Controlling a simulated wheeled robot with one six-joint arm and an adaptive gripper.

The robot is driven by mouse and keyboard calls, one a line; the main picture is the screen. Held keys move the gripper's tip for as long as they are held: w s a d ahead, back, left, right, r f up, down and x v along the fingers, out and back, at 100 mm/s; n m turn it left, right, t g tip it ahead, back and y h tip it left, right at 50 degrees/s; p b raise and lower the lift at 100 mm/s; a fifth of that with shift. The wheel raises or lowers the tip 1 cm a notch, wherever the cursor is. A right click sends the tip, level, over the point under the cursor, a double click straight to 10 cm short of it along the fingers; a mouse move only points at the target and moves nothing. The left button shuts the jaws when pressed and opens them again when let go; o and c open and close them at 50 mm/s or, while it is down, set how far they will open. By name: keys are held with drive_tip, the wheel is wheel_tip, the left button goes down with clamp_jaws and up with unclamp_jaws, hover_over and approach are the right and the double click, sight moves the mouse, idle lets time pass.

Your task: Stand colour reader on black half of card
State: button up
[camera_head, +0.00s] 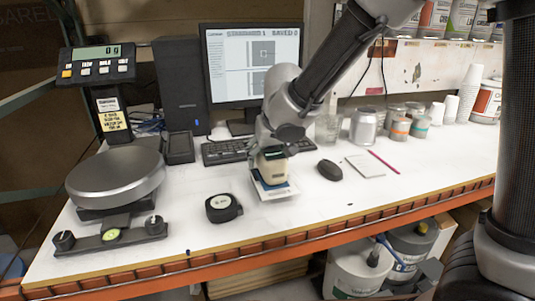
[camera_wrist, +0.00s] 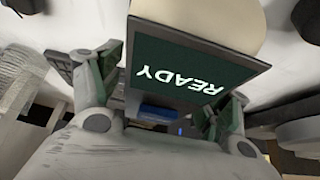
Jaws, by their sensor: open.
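The colour reader (camera_head: 272,169) is a cream block, upright over a small card (camera_head: 284,193) on the white bench. In the wrist view the reader's dark green screen (camera_wrist: 190,75) reads READY. The card shows a pale edge and a blue patch; I cannot make out its black half, which the reader may cover. I cannot tell for certain that the reader's base touches the card. My gripper (camera_head: 283,143) is open at the top of the reader. In the wrist view its fingers (camera_wrist: 165,105) are spread, one on each side of the reader's lower screen end.
A black tape measure (camera_head: 223,207) lies left of the card. A mouse (camera_head: 329,170), notepad (camera_head: 365,166) and red pencil (camera_head: 384,162) lie to the right. The keyboard (camera_head: 225,152) is behind. A scale (camera_head: 115,180) stands left. The bench front edge is close.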

drive_tip(key=shift+r, duration=0.1)
drive_tip(key=shift+s+r, duration=0.1)
drive_tip(key=shift+r, duration=0.2)
drive_tip(key=v, duration=1.1)
drive_tip(key=shift+s+r, duration=0.15)
drive_tip(key=shift+r, duration=0.1)
drive_tip(key=s+d+r+m+h, duration=0.1)
drive_tip(key=s+d+r+m, duration=0.1)
drive_tip(key=d, duration=1.6)
drive_tip(key=s+d+f+m+g, duration=0.1)
drive_tip(key=s+d+f, duration=0.1)
drive_tip(key=s+d, duration=1.3)
drive_tip(key=shift+s+d+g+h, duration=0.2)
drive_tip(key=shift+s+g+h, duration=0.1)
drive_tip(key=shift+s, duration=0.2)
